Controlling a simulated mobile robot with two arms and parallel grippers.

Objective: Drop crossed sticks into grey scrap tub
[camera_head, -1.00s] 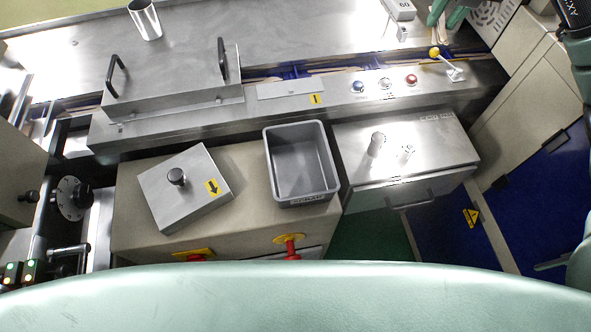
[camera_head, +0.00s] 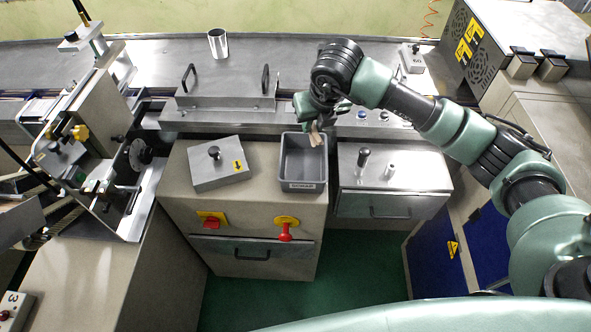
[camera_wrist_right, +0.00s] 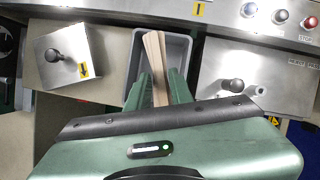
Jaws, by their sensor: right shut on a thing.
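The grey scrap tub (camera_head: 302,186) sits on the beige cabinet top, in the middle of the head view. It also shows in the right wrist view (camera_wrist_right: 136,66), behind the fingers. My right gripper (camera_head: 312,128) is over the back of the tub. It is shut on wooden sticks (camera_wrist_right: 154,62), a light brown bundle that sticks out past the fingertips over the tub. The sticks also show small in the head view (camera_head: 315,138). My right gripper's fingers (camera_wrist_right: 160,88) hide part of the tub. My left gripper is not in view.
A metal plate with a black knob (camera_head: 216,165) lies left of the tub. Behind are the buttons (camera_head: 361,114) and a handled cover (camera_head: 226,97). A metal cup (camera_head: 218,43) stands farther back.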

